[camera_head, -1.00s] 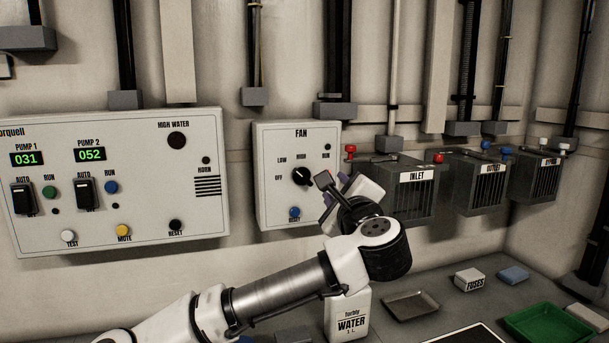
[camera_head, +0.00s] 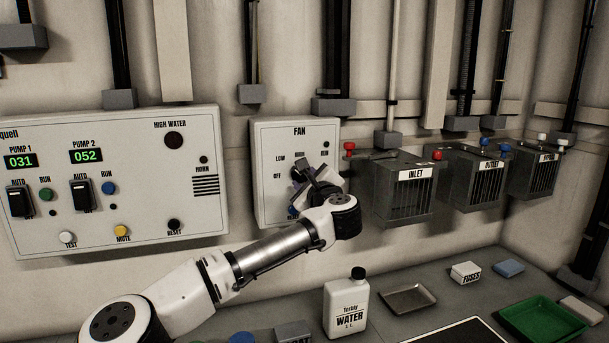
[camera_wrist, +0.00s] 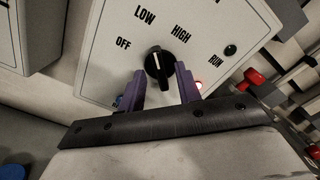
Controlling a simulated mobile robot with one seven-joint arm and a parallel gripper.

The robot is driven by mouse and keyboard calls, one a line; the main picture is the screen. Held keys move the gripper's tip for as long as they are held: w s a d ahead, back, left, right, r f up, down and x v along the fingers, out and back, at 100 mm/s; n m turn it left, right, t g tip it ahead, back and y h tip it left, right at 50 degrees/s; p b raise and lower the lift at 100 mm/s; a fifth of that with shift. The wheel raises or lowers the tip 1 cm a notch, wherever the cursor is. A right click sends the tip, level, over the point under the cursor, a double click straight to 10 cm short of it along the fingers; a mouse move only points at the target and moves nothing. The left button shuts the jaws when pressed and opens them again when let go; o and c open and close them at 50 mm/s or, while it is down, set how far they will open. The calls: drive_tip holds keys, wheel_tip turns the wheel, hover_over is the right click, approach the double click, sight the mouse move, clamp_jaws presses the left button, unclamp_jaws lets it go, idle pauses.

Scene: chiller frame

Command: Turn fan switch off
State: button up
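The FAN panel (camera_head: 265,150) is a pale box on the wall with OFF, LOW and HIGH marks around a black rotary knob. In the wrist view the knob (camera_wrist: 157,66) shows clearly, its white line pointing up, roughly between LOW and HIGH. My gripper (camera_wrist: 162,75) is open, with one purple finger on each side of the knob; I cannot tell whether they touch it. In the head view my gripper (camera_head: 308,182) is in front of the panel and hides most of the knob. The RUN lamp (camera_wrist: 230,50) looks dark.
A blue button (camera_wrist: 118,101) is left of the fingers. The pump panel (camera_head: 130,215) is left of the FAN box; the INLET box (camera_head: 405,205) with a red knob is close on the right. A water bottle (camera_head: 346,310) stands on the counter below.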

drive_tip(key=shift+w+a, duration=0.15)
drive_tip(key=shift+w, duration=0.3)
drive_tip(key=shift+c, duration=0.2)
clamp_jaws()
